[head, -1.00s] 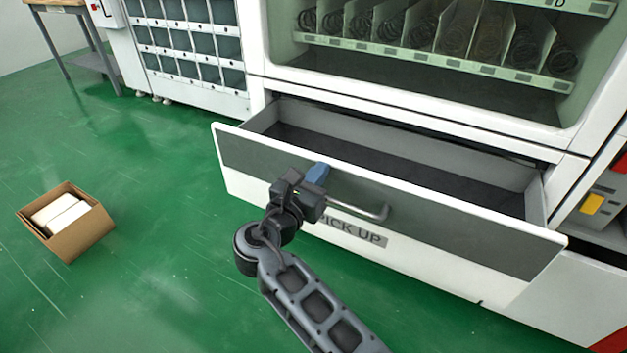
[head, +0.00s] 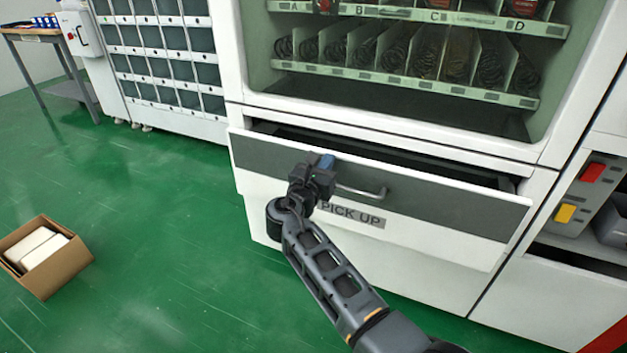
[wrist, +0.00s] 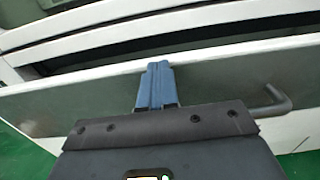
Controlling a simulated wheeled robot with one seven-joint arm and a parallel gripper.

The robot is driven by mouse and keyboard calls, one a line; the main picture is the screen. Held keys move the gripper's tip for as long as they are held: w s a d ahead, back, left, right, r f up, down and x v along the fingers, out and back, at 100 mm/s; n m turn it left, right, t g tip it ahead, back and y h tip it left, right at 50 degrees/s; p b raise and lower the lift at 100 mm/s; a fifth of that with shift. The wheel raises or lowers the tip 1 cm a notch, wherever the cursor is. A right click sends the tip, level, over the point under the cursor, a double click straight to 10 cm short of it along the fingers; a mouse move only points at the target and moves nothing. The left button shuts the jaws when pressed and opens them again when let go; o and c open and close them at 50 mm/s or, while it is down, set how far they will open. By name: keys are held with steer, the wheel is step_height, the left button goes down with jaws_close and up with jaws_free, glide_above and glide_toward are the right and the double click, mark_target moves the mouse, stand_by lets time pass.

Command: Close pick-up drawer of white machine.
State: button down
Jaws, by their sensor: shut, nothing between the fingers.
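The pick-up drawer (head: 440,193) of the white machine (head: 400,128) is partly open, with a narrow dark gap along its top. Its front has a grey panel, a metal bar handle (head: 362,192) and a PICK UP label. My gripper (head: 326,162) is shut and empty, with its blue fingertips at the upper part of the drawer front, left of the handle. In the wrist view the shut blue fingers (wrist: 158,84) lie against or just before the drawer's front panel (wrist: 220,90), near its top edge. Exact contact is hard to tell.
A cardboard box (head: 45,258) with white items sits on the green floor at left. A locker-like cabinet (head: 165,65) and a table (head: 45,38) stand behind. Right of the drawer is an open compartment with red and yellow parts (head: 566,212).

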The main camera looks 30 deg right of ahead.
steer(key=x, duration=0.5)
steer(key=shift+d+b, duration=0.15)
steer(key=shift+b, duration=0.2)
